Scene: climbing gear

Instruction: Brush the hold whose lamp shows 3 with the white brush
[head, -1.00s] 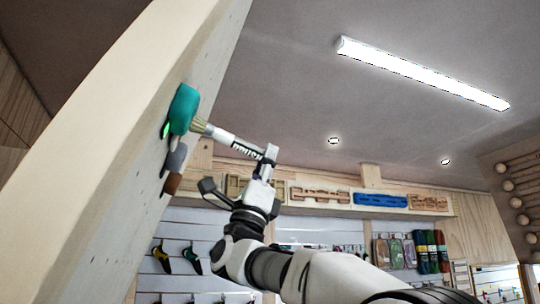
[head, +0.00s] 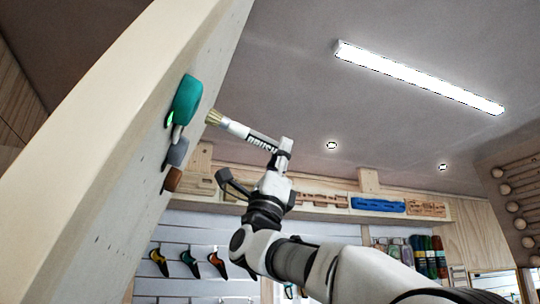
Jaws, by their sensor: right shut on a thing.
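The white brush (head: 246,133), with "BRUSH" on its handle and tan bristles, is held in my right gripper (head: 279,158). The gripper is shut on the handle's right end. The bristles point left and up, with a small gap to the teal hold (head: 187,100) on the leaning wall. Below the teal hold are a grey hold (head: 177,153) and a brown hold (head: 173,180). A green glow (head: 170,119) shows at the teal hold's left edge. No lamp digit can be read. My left gripper is not in view.
The leaning climbing wall (head: 110,170) fills the left side. Behind my right arm, a wooden ledge carries hangboards, one of them blue (head: 378,205). Climbing shoes (head: 188,262) hang on a slatted wall below. The space right of the holds is open.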

